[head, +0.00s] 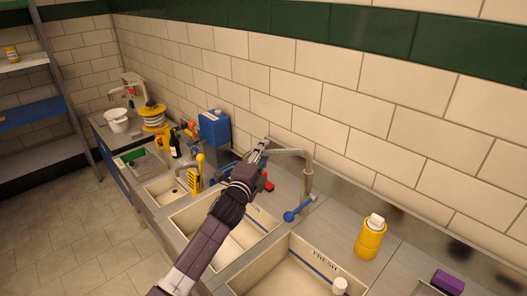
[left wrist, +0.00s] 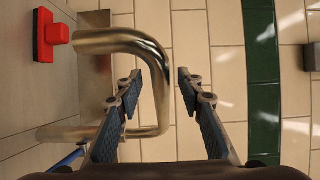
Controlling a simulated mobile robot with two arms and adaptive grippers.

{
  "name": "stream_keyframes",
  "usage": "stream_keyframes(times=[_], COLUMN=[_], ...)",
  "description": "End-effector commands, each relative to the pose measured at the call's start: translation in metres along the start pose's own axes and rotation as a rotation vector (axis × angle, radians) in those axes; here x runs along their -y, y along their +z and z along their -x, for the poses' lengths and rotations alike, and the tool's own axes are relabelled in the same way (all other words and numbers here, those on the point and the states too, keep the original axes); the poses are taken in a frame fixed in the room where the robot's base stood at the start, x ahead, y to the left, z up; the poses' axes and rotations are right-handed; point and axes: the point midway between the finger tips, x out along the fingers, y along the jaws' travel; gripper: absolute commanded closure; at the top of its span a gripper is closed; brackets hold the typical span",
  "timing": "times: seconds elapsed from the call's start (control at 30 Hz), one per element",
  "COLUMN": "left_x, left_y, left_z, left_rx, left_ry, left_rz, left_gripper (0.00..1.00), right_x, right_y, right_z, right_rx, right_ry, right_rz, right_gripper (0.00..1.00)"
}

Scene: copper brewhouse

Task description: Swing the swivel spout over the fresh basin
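The steel swivel spout (head: 290,153) rises from a post on the ledge behind the basins and bends left, towards the middle basin (head: 222,262). The basin marked FRESH (head: 285,284) is at the front right, and the spout's end is not above it. My left gripper (head: 261,148) is at the spout's outer end. In the left wrist view the spout (left wrist: 158,75) bends between my two open fingers (left wrist: 160,78), with a gap to the right finger; contact with the left finger is unclear. My right gripper is in neither view.
A blue lever (head: 298,212) sits by the spout's post. A red object (head: 268,184) is behind my left wrist. A yellow bottle (head: 369,238) and a purple block (head: 448,282) stand right. A white cup (head: 340,286) is at the FRESH basin's edge. A blue container (head: 214,128) stands left.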

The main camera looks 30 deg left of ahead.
Motion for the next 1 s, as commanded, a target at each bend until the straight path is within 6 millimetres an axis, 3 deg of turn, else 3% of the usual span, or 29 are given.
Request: stream_keyframes(times=[0.13, 0.37, 0.7, 1.0], left_x=[0.000, -0.001, -0.001, -0.001], left_y=[-0.001, -0.001, 0.000, 0.000], left_z=[-0.005, -0.005, -0.005, -0.005], left_rx=[-0.001, -0.001, 0.000, 0.000], left_ry=[0.001, 0.001, 0.001, 0.001], left_rz=[0.001, 0.001, 0.001, 0.001], left_gripper=[0.65, 0.65, 1.00, 1.00], right_x=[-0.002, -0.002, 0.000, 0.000], right_y=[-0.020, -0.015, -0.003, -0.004], right_z=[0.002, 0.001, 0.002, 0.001], right_rx=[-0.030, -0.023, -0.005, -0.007], right_ry=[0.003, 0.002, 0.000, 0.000], right_rz=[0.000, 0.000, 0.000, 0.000], right_gripper=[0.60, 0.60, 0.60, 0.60])
